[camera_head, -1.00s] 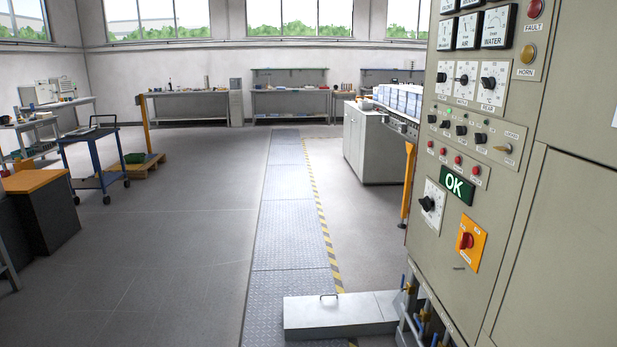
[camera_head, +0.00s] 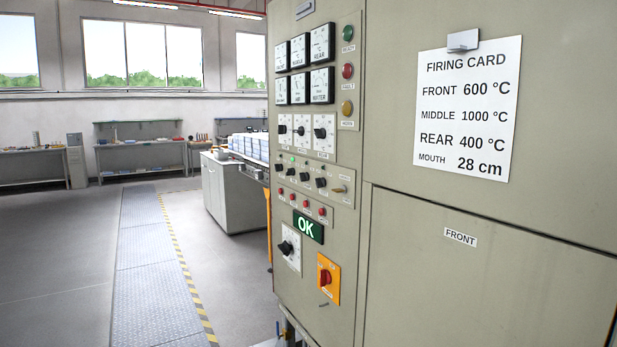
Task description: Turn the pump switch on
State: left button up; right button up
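The furnace control panel (camera_head: 350,262) stands on the right half of the view. It carries a row of small black switches (camera_head: 305,179) below three white dials; their labels are too small to read, so I cannot tell which one is the pump switch. A metal lever (camera_head: 338,189) sits at the right end of that row. Lower down are a black knob on a white plate (camera_head: 288,248) and a red rotary switch (camera_head: 326,277) on an orange plate. A green OK display (camera_head: 307,227) is lit. Neither of my grippers is in view.
Six gauges and three lamps, green, red (camera_head: 347,71) and amber, sit high on the panel. A firing card (camera_head: 467,108) hangs to the right. A grey cabinet (camera_head: 232,190) stands beyond the panel. The metal floor plates (camera_head: 150,250) and floor to the left are clear.

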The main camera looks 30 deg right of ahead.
aim_at(303, 176)
jog(key=i+z, duration=0.1)
jog(key=i, duration=0.95)
